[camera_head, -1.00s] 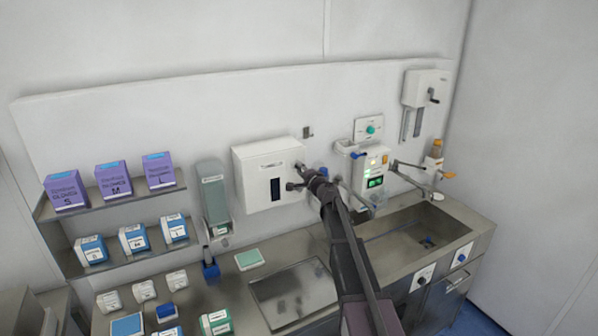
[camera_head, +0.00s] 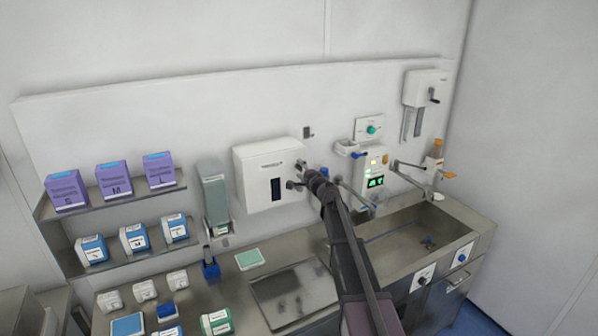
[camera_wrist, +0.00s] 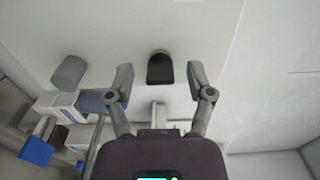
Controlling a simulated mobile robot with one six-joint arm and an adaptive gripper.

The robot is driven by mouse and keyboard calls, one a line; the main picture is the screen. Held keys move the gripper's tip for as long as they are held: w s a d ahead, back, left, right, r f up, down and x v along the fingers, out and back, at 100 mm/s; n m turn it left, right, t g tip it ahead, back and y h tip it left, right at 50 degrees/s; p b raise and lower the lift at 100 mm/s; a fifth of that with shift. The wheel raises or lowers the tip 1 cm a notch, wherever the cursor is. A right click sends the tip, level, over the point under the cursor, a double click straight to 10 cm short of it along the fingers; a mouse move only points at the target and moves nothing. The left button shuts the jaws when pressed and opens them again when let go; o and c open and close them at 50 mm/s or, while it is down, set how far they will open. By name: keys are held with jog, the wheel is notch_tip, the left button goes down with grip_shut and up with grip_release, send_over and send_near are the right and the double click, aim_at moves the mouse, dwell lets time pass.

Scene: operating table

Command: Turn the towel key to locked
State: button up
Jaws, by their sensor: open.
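The white towel dispenser (camera_head: 255,165) hangs on the back wall, with a dark upright window in its front. My gripper (camera_head: 294,175) is at its right side, fingers apart. In the wrist view my gripper (camera_wrist: 158,74) is open, with one finger on each side of a dark, round-ended piece (camera_wrist: 160,68) on a pale surface. This looks like the towel key; neither finger visibly touches it. In the head view my gripper and arm cover that spot, so I cannot read the key's setting. No lock marking is legible.
A small grey wall plate (camera_head: 308,132) is just above right of the dispenser. A grey soap dispenser (camera_head: 213,190) hangs to its left. A white control box (camera_head: 372,168) and the sink (camera_head: 415,240) are to the right. Shelves with purple boxes (camera_head: 115,178) stand left.

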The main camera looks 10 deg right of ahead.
jog(key=shift+s, duration=0.1)
jog(key=v, duration=1.2)
dwell(0.4)
jog(key=s+a+f+n+g+y+b, duration=0.1)
jog(key=s+a+f+n+g+b, duration=0.2)
jog(key=s+a+f+n+g, duration=0.4)
jog(key=s+a+f+n+g+y+b, duration=0.1)
jog(key=s+a+f+n+g+b, duration=0.25)
jog(key=s+f, duration=0.55)
jog(key=s+d+f+n+g+h+b, duration=0.2)
jog(key=s+d+f+g+h, duration=0.1)
jog(key=s+f, duration=0.3)
jog(key=s+d+f+n+g+h+b, duration=0.2)
jog(key=s+f, duration=0.5)
jog(key=s, duration=0.4)
jog(key=shift+d+f+g+h, duration=0.25)
jog(key=shift+d+g+h, duration=0.2)
jog(key=shift+g+h, duration=0.65)
jog(key=shift+s+t, duration=0.15)
jog(key=shift+t, duration=0.1)
